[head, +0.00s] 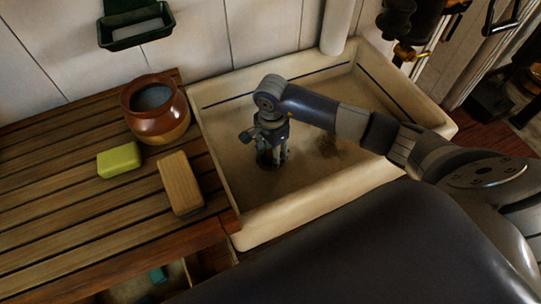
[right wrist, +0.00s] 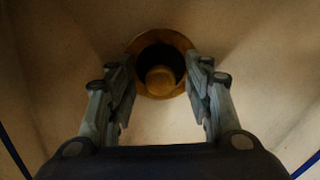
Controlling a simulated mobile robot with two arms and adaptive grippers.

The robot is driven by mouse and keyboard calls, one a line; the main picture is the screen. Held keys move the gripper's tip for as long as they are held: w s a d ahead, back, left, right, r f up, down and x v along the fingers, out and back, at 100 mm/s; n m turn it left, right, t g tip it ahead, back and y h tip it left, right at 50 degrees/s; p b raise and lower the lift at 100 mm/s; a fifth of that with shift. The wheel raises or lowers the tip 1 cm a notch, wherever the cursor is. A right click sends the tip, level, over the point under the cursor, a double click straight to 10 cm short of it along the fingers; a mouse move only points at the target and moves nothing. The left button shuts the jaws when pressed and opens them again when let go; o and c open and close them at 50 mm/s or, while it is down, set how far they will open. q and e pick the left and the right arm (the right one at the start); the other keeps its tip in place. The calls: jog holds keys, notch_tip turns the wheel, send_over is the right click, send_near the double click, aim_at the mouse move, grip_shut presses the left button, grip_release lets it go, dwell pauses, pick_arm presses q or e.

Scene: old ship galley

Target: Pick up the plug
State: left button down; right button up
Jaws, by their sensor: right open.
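The plug (right wrist: 161,78) shows in the right wrist view as a rounded brass piece in a dark hole with a brass ring around it, in the sink floor. My right gripper (right wrist: 161,66) is open and empty, pointing down, with one finger on each side of the hole and the plug between them in the picture. I cannot tell whether the fingers touch it. In the head view my right gripper (head: 272,160) is low inside the pale sink (head: 290,222) and hides the plug. My left gripper is not in view.
Left of the sink, a slatted wooden counter (head: 70,190) holds a brown pot (head: 156,118), a yellow-green block (head: 119,160) and a wooden brush-like block (head: 180,183). A pale pipe (head: 336,25) stands at the sink's back. A green dish (head: 136,28) hangs on the wall.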

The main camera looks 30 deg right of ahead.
grip_shut()
jog(key=shift+w, duration=0.1)
